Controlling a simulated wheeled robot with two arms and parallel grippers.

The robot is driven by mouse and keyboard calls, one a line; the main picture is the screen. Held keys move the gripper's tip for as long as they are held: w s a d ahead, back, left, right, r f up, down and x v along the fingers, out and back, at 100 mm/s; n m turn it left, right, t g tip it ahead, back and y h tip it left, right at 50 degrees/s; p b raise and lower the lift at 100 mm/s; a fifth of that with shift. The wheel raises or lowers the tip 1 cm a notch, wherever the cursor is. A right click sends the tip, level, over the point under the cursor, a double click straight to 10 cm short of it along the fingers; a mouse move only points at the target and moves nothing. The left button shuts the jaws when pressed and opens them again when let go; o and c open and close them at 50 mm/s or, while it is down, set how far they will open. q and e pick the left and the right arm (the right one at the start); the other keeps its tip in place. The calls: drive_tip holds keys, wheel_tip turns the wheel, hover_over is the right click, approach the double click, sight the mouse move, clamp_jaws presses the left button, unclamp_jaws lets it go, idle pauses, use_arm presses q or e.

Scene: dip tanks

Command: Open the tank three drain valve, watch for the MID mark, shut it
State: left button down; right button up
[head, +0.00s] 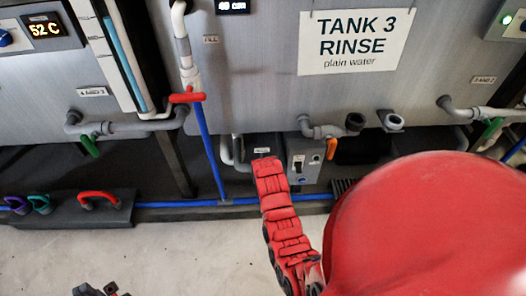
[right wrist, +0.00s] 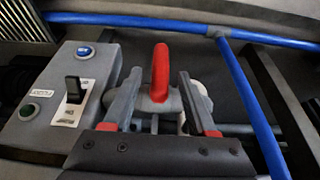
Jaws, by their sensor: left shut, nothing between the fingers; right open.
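Tank three (head: 265,85) carries a "TANK 3 RINSE" sign (head: 352,42). Below it, a grey outlet pipe (head: 318,130) has an orange handle (head: 332,148) hanging down. A sight tube (head: 124,62) with a blue column stands at the left; no MID mark is readable. In the right wrist view, a red handle (right wrist: 160,72) stands upright between the fingers of my open right gripper (right wrist: 158,84). I cannot tell whether they touch it, or whether it is the orange one. My right gripper is hidden in the head view. My left gripper (head: 100,290) is shut and empty, low at left.
A switch box (head: 303,160) stands under the tank; it also shows beside the red handle in the right wrist view (right wrist: 60,100). Blue pipes (head: 208,150) run to the floor. A red valve handle (head: 187,97) sits higher up. A dark tray (head: 70,212) holds loose coloured handles.

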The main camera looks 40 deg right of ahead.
drive_tip(key=shift+x, duration=1.45)
drive_tip(key=shift+w, duration=0.1)
clamp_jaws()
